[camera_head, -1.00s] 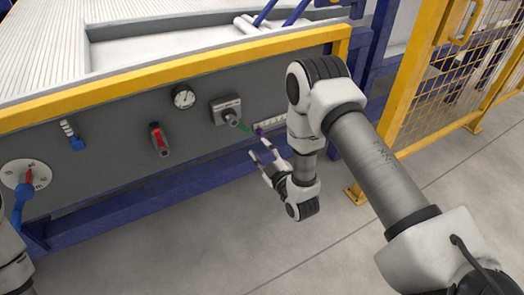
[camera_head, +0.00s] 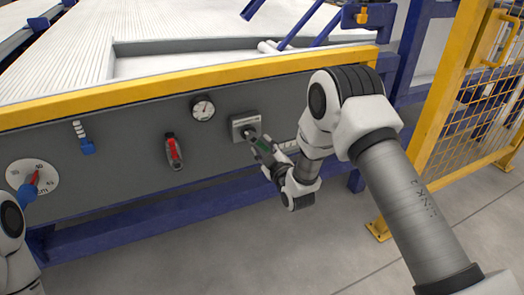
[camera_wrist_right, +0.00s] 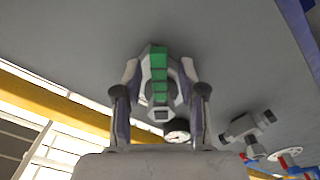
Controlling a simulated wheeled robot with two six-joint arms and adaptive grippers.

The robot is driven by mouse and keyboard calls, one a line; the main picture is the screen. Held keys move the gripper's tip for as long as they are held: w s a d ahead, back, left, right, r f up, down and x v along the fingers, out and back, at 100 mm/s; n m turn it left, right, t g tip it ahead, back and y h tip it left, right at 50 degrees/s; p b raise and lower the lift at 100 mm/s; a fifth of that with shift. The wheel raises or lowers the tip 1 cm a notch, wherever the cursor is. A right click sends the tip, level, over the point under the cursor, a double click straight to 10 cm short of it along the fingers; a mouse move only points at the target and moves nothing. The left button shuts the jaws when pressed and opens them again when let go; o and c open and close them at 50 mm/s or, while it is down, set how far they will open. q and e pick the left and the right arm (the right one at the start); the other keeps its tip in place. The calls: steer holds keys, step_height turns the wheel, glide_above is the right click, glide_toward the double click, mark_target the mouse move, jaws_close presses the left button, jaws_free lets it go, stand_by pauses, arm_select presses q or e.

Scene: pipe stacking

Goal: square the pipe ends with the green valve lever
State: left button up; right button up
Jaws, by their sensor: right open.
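The green valve lever (camera_head: 262,143) sticks out from a grey valve block (camera_head: 245,122) on the front panel, mostly covered by my right gripper in the head view. My right gripper (camera_head: 266,151) is at the lever, with its fingers open. In the right wrist view the green lever (camera_wrist_right: 159,65) lies between the two spread fingers of the right gripper (camera_wrist_right: 160,80), one on each side. I cannot tell whether either finger touches it. My left gripper is not in view; only part of my left arm shows at the lower left. The pipe ends cannot be made out clearly.
The panel also carries a red-handled switch (camera_head: 173,151), a round gauge (camera_head: 203,107), a blue knob (camera_head: 87,146) and a dial with a red pointer (camera_head: 33,178). A yellow rail (camera_head: 170,82) tops the panel. A yellow mesh fence (camera_head: 462,120) stands right.

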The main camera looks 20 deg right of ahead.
steer(key=shift+w, duration=0.65)
jaws_close()
